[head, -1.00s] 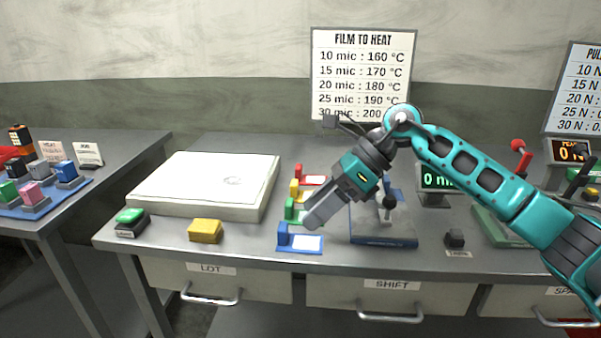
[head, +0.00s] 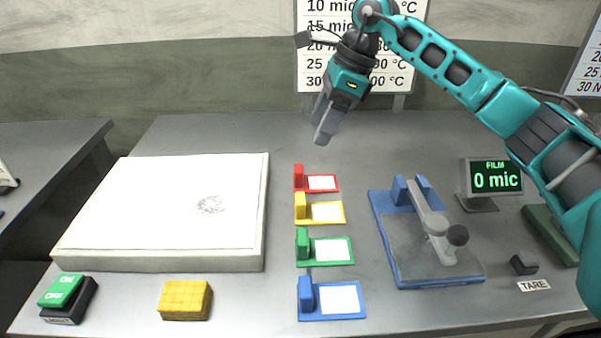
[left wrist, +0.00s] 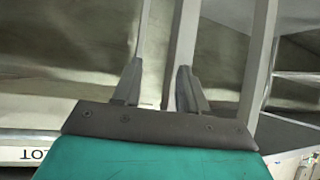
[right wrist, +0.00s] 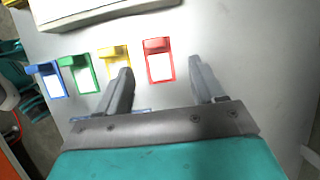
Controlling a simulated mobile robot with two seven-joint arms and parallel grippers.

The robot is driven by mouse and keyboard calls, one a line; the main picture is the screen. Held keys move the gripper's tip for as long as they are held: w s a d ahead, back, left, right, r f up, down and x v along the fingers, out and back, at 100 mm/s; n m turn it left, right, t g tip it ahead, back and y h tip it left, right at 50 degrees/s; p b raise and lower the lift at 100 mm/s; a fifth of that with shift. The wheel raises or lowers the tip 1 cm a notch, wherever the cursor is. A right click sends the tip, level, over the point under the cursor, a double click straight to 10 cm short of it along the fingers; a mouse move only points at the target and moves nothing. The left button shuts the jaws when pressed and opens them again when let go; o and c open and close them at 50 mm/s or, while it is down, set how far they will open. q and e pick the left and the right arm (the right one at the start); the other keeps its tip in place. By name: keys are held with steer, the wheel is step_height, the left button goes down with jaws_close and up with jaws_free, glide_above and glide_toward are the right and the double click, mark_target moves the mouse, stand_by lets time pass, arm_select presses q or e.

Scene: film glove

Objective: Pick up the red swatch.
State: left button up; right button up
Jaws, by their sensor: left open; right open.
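The red swatch (head: 299,178) is an upright red tab on a red-edged base with a white label, the farthest of a row of colored swatches on the bench. It also shows in the right wrist view (right wrist: 159,66). My right gripper (head: 322,140) hangs above and just behind the red swatch. In the right wrist view the fingers (right wrist: 162,80) are open and empty, and the swatch shows between and beyond their tips. My left gripper (left wrist: 158,70) is open and empty, away from the swatches; it is out of the head view.
Yellow (head: 323,213), green (head: 328,251) and blue (head: 337,301) swatches line up in front of the red one. A white slab (head: 160,215) lies left, a blue-based fixture with a lever (head: 440,270) right. A yellow block (head: 185,300) and green switch (head: 62,290) sit in front.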

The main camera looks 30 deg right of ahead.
mark_target(300, 168)
steer(key=x, duration=0.6)
steer(key=shift+s+a, duration=0.1)
steer(key=shift+s, duration=0.05)
steer(key=x, duration=0.3)
steer(key=s+x, duration=0.1)
steer(key=x, duration=0.1)
steer(key=shift+w+a, duration=0.25)
steer(key=shift+a, duration=0.05)
steer(key=c, duration=1)
